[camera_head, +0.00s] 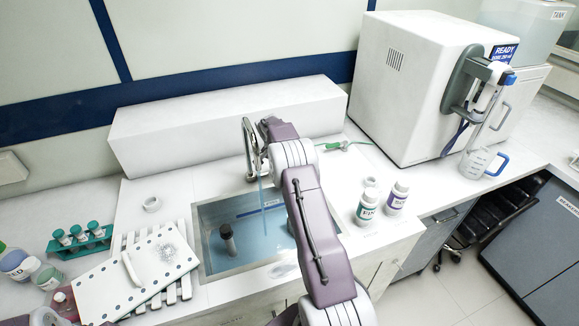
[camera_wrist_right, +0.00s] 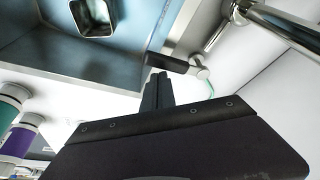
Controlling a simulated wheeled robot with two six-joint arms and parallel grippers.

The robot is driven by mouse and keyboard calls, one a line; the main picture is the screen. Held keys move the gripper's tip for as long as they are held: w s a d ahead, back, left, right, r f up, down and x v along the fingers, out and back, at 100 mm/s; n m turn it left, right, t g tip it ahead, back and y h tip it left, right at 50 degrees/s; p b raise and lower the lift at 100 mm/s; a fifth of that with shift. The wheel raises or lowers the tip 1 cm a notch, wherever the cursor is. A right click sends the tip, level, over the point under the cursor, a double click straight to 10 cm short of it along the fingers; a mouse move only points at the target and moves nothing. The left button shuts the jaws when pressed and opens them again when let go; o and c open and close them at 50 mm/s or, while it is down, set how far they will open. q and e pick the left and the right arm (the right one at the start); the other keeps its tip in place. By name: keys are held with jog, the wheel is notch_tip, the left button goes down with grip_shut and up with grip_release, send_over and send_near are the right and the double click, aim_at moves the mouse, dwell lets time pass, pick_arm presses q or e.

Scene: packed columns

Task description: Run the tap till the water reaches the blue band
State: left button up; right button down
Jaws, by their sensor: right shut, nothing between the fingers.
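The chrome tap (camera_head: 250,150) stands behind the sink basin (camera_head: 205,262). A thin blue stream of water (camera_head: 263,205) falls from it into the basin. Pale blue water (camera_head: 250,248) covers the basin floor. A dark blue band (camera_head: 250,213) with a small label runs along the back wall, and the water surface looks lower than it. My right gripper (camera_wrist_right: 157,80) is shut and empty, its fingertips close to the tap's black lever (camera_wrist_right: 166,62); I cannot tell whether they touch. In the head view my right arm hides its fingers. My left gripper is not in view.
A dark upright pipe (camera_head: 227,240) stands in the basin. A perforated board (camera_head: 140,275) and a teal tube rack (camera_head: 80,243) lie left. Two labelled bottles, green (camera_head: 367,208) and purple (camera_head: 396,198), stand right, before a white machine (camera_head: 410,85) with a jug (camera_head: 477,163).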

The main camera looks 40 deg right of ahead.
dwell(0.4)
jog(key=s+d+r+b, duration=0.4)
jog(key=s+r, duration=0.7)
dwell(0.3)
